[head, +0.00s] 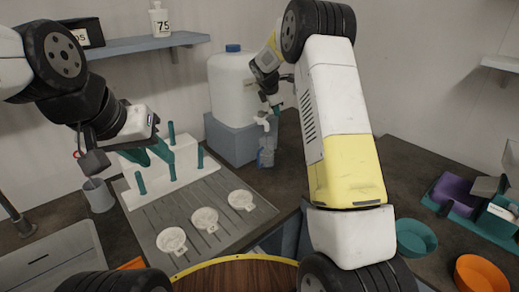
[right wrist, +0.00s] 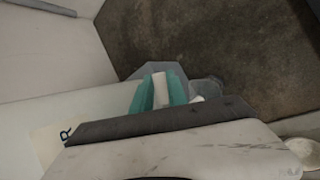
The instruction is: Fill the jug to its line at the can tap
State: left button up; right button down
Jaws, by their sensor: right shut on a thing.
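The white can (head: 232,92) with a blue cap stands on a blue-grey block (head: 229,138) at the back. Its white tap (head: 263,122) sticks out low on the right side. The clear, bluish jug (head: 266,154) stands upright below the tap; its line and water level are too small to make out. My right gripper (head: 275,108) is at the tap. In the right wrist view its teal fingers (right wrist: 160,92) are shut on a white piece, apparently the tap's handle. A clear shape, probably the jug, shows behind them. My left gripper (head: 150,154) is open and empty by the white peg rack.
The white rack with teal pegs (head: 171,184) stands behind a grey grooved board (head: 230,218) bearing several white round pieces. A grey cup (head: 97,195) stands at the left. Teal (head: 416,238) and orange (head: 480,275) bowls are at the right. A shelf (head: 150,44) hangs above.

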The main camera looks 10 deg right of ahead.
jog(key=shift+w+a+r, duration=0.3)
jog(key=shift+a+r, duration=0.2)
jog(key=shift+w+n+t+y, duration=0.2)
jog(key=shift+n+t+y, duration=0.1)
jog(key=shift+n, duration=0.2)
jog(key=shift+w+a+r+n+t+y, duration=0.15)
jog(key=shift+w+n+y, duration=0.2)
jog(key=shift+n, duration=0.35)
jog(key=shift+w+a+f+n+t+y, duration=0.15)
jog(key=shift+w+n+y, duration=0.1)
jog(key=shift+n+y, duration=0.35)
jog(key=shift+r, duration=0.1)
jog(key=c, duration=1.2)
grip_release()
jog(key=shift+c, duration=0.2)
jog(key=v, duration=0.7)
jog(key=shift+s, duration=0.3)
jog(key=shift+d+h, duration=0.2)
jog(key=shift+h, duration=0.05)
